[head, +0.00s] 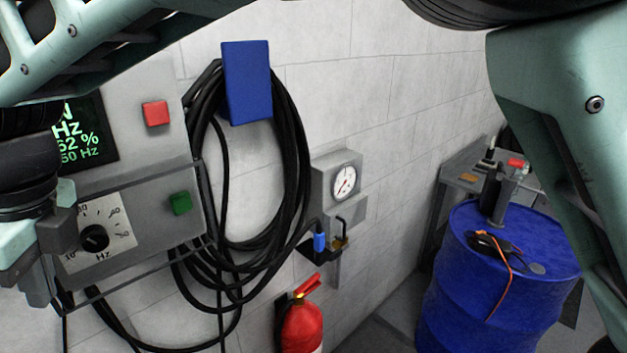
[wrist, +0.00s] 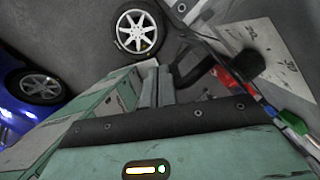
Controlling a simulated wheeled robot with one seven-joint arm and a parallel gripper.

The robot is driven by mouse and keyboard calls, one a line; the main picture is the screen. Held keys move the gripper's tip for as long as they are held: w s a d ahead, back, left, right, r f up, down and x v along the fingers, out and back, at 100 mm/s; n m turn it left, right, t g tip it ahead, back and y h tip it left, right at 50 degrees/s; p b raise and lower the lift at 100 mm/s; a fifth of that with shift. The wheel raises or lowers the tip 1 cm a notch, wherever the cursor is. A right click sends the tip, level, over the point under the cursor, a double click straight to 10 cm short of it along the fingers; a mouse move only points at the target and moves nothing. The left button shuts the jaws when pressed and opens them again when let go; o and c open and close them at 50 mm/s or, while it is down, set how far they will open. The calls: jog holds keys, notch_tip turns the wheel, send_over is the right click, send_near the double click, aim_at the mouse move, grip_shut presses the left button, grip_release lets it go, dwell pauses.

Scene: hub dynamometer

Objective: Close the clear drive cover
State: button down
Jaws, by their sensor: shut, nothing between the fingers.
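The clear drive cover (head: 203,205) shows in the head view as a thin dark-edged frame by the lower part of the grey drive box (head: 150,225). Its pane is hard to see, and I cannot tell how far it stands from the box face. A dial (head: 95,238) and a green button (head: 180,203) show within its outline. My gripper (head: 48,250) is at the left edge of the head view, beside the dial side of the box, and partly cut off. It is shut and empty. Its fingers (wrist: 158,80) also show in the wrist view. I cannot tell whether it touches the cover.
A red button (head: 156,113) and a green-lit display (head: 80,135) sit above. Looped black cables (head: 290,165) hang right of the box. A gauge (head: 344,182), fire extinguisher (head: 302,325) and blue drum (head: 475,300) stand farther right. Wheels (wrist: 137,32) show in the wrist view.

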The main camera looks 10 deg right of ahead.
jog(key=shift+r, duration=0.1)
jog(key=b+v, duration=0.4)
jog(key=v, duration=1.3)
jog(key=shift+s+r, duration=0.1)
